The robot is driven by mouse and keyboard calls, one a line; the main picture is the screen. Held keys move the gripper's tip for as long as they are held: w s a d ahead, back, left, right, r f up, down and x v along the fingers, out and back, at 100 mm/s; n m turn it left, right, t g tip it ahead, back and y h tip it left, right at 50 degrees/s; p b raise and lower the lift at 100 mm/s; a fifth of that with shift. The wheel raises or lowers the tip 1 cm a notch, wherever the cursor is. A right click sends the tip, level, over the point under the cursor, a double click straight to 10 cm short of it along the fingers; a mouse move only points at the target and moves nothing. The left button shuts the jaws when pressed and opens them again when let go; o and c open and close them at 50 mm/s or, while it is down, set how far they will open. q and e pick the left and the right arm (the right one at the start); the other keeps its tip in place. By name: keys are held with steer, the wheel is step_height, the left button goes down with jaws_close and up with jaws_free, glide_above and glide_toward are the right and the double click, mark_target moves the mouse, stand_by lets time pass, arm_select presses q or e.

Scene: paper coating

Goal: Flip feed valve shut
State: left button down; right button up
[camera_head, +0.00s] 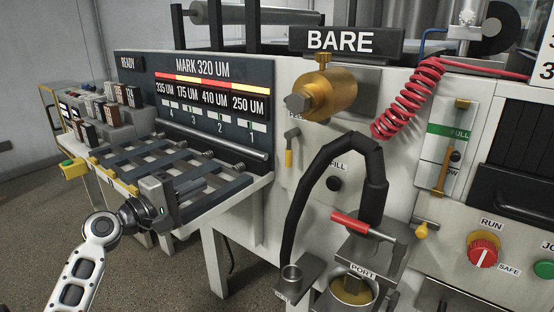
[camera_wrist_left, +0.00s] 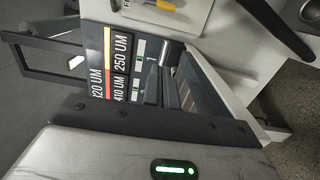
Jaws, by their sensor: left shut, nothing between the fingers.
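The feed valve lever (camera_head: 289,152) has a yellow handle that hangs down from a grey pivot on the white front panel. Its label above is partly hidden by the brass cylinder. In the left wrist view the yellow handle (camera_wrist_left: 163,4) shows at the top edge, next to a label of which only the first letters show. My left gripper (camera_head: 178,198) is shut and empty over the slatted rack, left of the lever and lower in the picture, clearly apart from it. My right gripper is not in view.
The slatted rack (camera_head: 150,165) sticks out below the display panel (camera_head: 215,72). A brass cylinder (camera_head: 330,92) juts out above the lever. A black hose (camera_head: 300,190) arches to its right. A red-handled bar (camera_head: 365,226) sits above the port. Open space lies in front of the lever.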

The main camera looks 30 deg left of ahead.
arm_select(q)
steer(key=w+d+p, duration=0.2)
steer(key=w+d, duration=0.1)
steer(key=w, duration=0.7)
steer(key=w+d+p, duration=0.2)
steer(key=w+d, duration=0.1)
steer(key=w, duration=0.7)
steer(key=shift+w+d, duration=0.15)
steer(key=shift+d, duration=0.15)
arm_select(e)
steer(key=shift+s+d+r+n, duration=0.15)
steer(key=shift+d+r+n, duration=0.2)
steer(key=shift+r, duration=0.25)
arm_select(q)
steer(key=shift+f, duration=0.1)
steer(key=shift+w, duration=0.1)
steer(key=shift+d, duration=0.15)
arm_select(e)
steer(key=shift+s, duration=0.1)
arm_select(q)
steer(key=shift+d+n, duration=0.1)
steer(key=shift+n, duration=0.3)
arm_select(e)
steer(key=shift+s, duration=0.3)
arm_select(q)
steer(key=shift+f, duration=0.1)
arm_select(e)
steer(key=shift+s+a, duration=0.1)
